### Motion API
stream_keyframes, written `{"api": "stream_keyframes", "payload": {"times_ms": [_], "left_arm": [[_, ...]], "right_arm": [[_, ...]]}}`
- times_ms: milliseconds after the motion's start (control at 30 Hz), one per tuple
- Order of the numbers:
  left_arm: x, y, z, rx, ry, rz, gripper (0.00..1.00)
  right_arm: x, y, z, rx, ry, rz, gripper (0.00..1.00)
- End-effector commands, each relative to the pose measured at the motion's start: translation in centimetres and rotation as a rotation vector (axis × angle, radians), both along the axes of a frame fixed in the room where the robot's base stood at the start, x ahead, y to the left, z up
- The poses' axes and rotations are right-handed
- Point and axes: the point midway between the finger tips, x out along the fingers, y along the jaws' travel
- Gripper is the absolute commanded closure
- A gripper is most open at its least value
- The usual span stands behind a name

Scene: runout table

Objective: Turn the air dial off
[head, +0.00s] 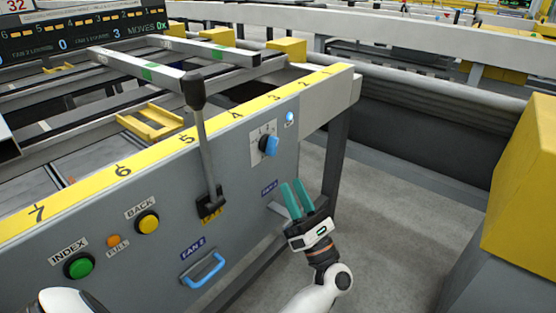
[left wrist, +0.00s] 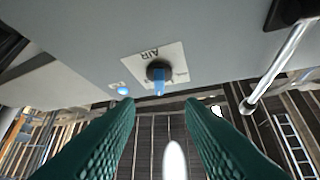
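The air dial (head: 269,145) is a dark round knob with a blue pointer on a white plate, high on the grey panel near its right end. In the left wrist view the dial (left wrist: 158,72) sits ahead, its "AIR" label upside down and its blue pointer toward the picture's bottom. My left gripper (head: 292,184) has teal fingers, parted and empty, below and right of the dial in the head view and apart from it. In the left wrist view the fingers (left wrist: 160,103) stand either side of the dial's line. My right gripper is not in view.
A small lit blue lamp (head: 290,118) is right of the dial. A grey lever with black knob (head: 196,92) rises left of it. Blue handle (head: 203,270), yellow button (head: 147,222) and green button (head: 79,265) are further left. A yellow block (head: 522,190) stands at right.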

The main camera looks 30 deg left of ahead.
Motion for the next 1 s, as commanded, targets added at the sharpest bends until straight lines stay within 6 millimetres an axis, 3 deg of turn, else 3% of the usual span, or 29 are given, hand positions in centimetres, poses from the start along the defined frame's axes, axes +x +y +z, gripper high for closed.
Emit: {"api": "stream_keyframes", "payload": {"times_ms": [400,867,1000], "left_arm": [[2.3,5.3,5.2,0.003,0.001,0.0,0.65],[2.8,6.3,6.1,0.003,0.004,-0.001,0.65],[2.8,6.3,6.1,0.003,0.005,0.0,0.84]], "right_arm": [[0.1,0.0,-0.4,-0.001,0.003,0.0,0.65],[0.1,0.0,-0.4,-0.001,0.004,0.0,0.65],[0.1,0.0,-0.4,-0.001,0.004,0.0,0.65]]}}
